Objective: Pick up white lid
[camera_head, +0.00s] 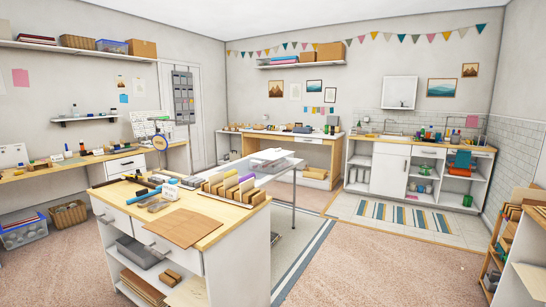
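I cannot pick out a white lid for certain from this distance. A pale, flat, box-like item (268,159) lies on the white table (277,177) in the middle of the room, behind the wooden-topped island. It is too small to tell whether it is a lid or a tray. Neither of my grippers shows in the head view.
The island (237,216) stands close in front, with sheets, card dividers and tools on top. Wooden benches line the left and back walls. A sink counter (392,145) is at back right. A shelf rack (511,235) stands at right. Carpet (375,265) between is clear.

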